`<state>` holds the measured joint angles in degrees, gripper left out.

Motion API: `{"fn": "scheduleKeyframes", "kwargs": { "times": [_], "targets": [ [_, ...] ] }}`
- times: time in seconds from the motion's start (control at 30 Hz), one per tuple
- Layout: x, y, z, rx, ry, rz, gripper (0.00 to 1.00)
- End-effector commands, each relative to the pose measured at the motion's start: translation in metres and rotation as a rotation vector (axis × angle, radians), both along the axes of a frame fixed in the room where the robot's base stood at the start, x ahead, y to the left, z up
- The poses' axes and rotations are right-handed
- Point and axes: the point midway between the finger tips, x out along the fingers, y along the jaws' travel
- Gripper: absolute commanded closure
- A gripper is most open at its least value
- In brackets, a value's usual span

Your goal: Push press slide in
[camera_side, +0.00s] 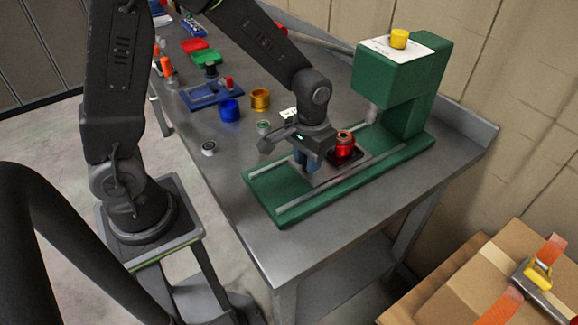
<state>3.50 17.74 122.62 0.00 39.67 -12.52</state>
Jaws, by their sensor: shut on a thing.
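The green press (404,92) stands on the metal bench, with a yellow button (399,39) on top of its head. The press slide (352,163) is a grey plate between the rails of the green base, out to the left of the press head. A red round part (344,143) sits in a dark seat on the slide. My gripper (303,166) is down at the slide's left end, shut on the slide there. Its fingertips are small and partly hidden, so the exact grip is unclear.
A blue ring (229,110), a gold ring (260,98) and a blue fixture (211,93) lie left of the press. Red (194,45) and green (203,57) trays stand farther back. The rails between slide and press head look clear.

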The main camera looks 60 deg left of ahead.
Motion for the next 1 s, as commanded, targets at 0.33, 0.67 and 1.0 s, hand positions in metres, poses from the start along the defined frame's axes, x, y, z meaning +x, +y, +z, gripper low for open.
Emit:
{"fn": "scheduleKeyframes", "kwargs": {
  "times": [0.33,0.67,1.0],
  "targets": [
    [0.064,0.0,0.0,0.0,-0.002,0.001,1.0],
    [0.084,0.0,0.0,0.0,-0.003,0.001,1.0],
    [0.086,0.0,0.001,0.0,-0.011,0.001,0.69]
  ]
}}
